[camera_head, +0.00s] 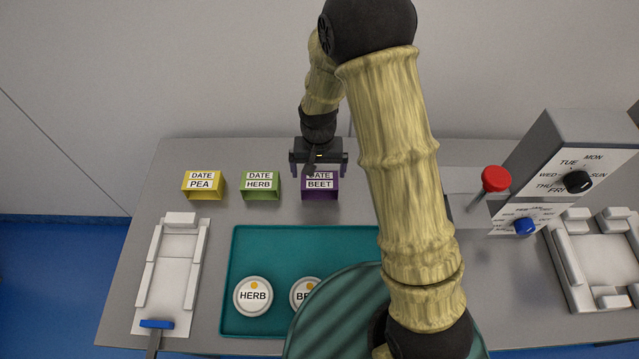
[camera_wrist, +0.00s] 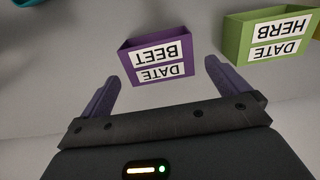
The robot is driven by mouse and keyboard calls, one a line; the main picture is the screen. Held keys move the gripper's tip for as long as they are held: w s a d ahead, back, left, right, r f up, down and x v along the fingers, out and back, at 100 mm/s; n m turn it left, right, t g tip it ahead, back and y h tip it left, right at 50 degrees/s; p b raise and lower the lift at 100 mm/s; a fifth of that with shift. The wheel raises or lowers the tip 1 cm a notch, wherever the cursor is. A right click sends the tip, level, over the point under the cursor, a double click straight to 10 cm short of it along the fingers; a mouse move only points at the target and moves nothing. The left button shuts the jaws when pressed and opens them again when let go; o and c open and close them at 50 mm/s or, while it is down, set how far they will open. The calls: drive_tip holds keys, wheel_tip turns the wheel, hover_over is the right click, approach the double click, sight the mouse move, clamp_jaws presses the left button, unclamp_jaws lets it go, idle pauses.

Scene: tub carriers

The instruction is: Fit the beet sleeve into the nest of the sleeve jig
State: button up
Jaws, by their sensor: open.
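The beet sleeve (camera_head: 320,193) is a purple open box shape labelled DATE BEET, standing near the table's back edge. It also shows in the wrist view (camera_wrist: 157,55). My gripper (camera_head: 319,170) is open and empty, pointing down at it. In the wrist view my fingertips (camera_wrist: 162,75) are apart, one towards each side of the sleeve, with the sleeve just beyond them. Two pale fixtures show: a long one with a blue-handled lever (camera_head: 172,270) at left, and a squarer one with corner blocks (camera_head: 600,262) at right. I cannot tell surely which is the sleeve jig.
The yellow pea sleeve (camera_head: 203,190) and green herb sleeve (camera_head: 260,192) stand left of the beet sleeve. A teal tray (camera_head: 235,318) holds a herb tub (camera_head: 253,296) and a partly hidden beet tub (camera_head: 303,291). A dial machine with a red knob (camera_head: 496,178) stands right.

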sight(319, 180)
drive_tip(key=shift+s, duration=0.1)
drive_tip(key=shift+f+p, duration=0.35)
drive_tip(key=shift+f, duration=0.2)
drive_tip(key=shift+d+f+p, duration=0.1)
drive_tip(key=shift+f+p, duration=0.45)
drive_tip(key=shift+f, duration=1.5)
drive_tip(key=c, duration=0.8)
drive_tip(key=shift+o, duration=0.2)
drive_tip(key=shift+r, duration=0.1)
wheel_tip(319, 180, up, 10)
drive_tip(key=shift+f+b, duration=0.1)
drive_tip(key=shift+b, duration=0.85)
